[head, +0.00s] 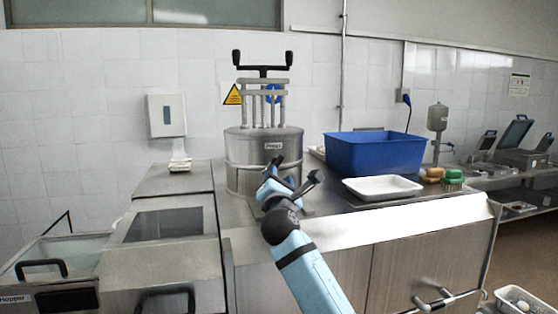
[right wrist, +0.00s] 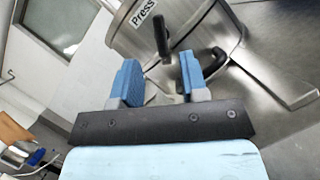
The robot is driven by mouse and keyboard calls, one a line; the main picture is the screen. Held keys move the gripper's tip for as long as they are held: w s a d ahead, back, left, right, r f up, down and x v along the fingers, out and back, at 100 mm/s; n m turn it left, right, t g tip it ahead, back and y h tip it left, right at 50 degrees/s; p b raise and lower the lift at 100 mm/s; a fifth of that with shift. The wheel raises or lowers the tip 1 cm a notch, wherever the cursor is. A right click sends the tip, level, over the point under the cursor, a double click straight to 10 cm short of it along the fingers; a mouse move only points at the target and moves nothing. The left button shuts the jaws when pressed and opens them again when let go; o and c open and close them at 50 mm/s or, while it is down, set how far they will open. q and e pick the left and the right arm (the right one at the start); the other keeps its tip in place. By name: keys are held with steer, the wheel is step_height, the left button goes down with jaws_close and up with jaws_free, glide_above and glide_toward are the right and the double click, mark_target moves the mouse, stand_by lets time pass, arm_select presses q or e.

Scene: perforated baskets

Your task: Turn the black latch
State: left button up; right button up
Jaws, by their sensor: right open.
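The steel press (head: 262,160), labelled "Press", stands on the steel counter. A black upright lever (right wrist: 160,37), which looks like the latch, is on its front just below the label in the right wrist view. A second, bent black handle (right wrist: 214,62) sits lower and to the right of it; it also shows in the head view (head: 306,186). My right gripper (head: 280,178) is open at the press front. Its blue fingers (right wrist: 160,82) point at the press, and the lever's lower end shows between them in the picture. I cannot tell whether they touch it. My left gripper is out of view.
A black T-shaped handle (head: 263,69) tops the press. A blue bin (head: 376,156), a white tray (head: 383,189) and brown and green items (head: 453,174) stand to the right on the counter. A steel hopper unit (head: 60,262) is at left.

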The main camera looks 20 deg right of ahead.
mark_target(278, 164)
steer(key=p+x, duration=0.1)
steer(key=x, duration=0.6)
steer(key=shift+w+d+r, duration=0.1)
steer(key=shift+w+d, duration=0.05)
steer(key=shift+w, duration=0.2)
steer(key=shift+c, duration=0.4)
jaws_close()
